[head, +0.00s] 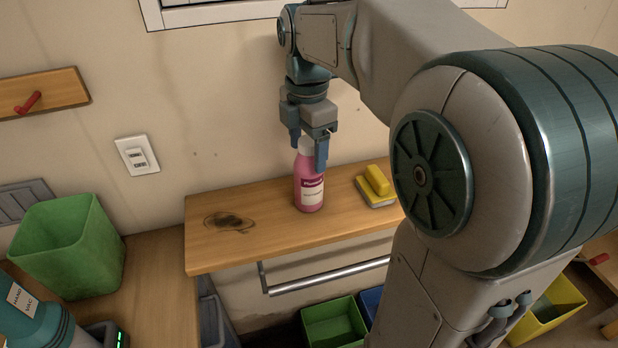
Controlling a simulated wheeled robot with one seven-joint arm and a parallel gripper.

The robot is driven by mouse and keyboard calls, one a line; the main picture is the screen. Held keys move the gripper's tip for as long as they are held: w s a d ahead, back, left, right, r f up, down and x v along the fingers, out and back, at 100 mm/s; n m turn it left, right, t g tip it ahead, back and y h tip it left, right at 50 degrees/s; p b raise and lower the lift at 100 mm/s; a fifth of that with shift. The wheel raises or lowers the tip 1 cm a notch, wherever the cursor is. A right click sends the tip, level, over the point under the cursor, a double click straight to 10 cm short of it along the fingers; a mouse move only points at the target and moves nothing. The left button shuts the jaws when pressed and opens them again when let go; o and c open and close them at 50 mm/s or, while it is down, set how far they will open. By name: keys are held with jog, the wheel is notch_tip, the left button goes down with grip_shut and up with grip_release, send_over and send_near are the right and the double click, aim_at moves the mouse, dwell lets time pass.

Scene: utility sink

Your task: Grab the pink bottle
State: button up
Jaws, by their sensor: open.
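The pink bottle (309,187) has a white label and a pale cap. It stands upright on the wooden shelf (265,245), near the shelf's middle. My gripper (309,152) points down from above, with its fingers around the top of the bottle. One finger is at the left of the cap and the other overlaps the cap's right side in the picture. The gripper is open. Part of the cap is hidden behind the fingers, and I cannot tell whether they touch it.
Yellow sponges (376,186) lie on the shelf right of the bottle. A dark stain (229,222) marks the bare left part. A metal rail (325,277) runs under the shelf. A green bin (68,245) stands at the left. The wall is close behind.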

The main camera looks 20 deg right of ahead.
jog(key=c, duration=1.3)
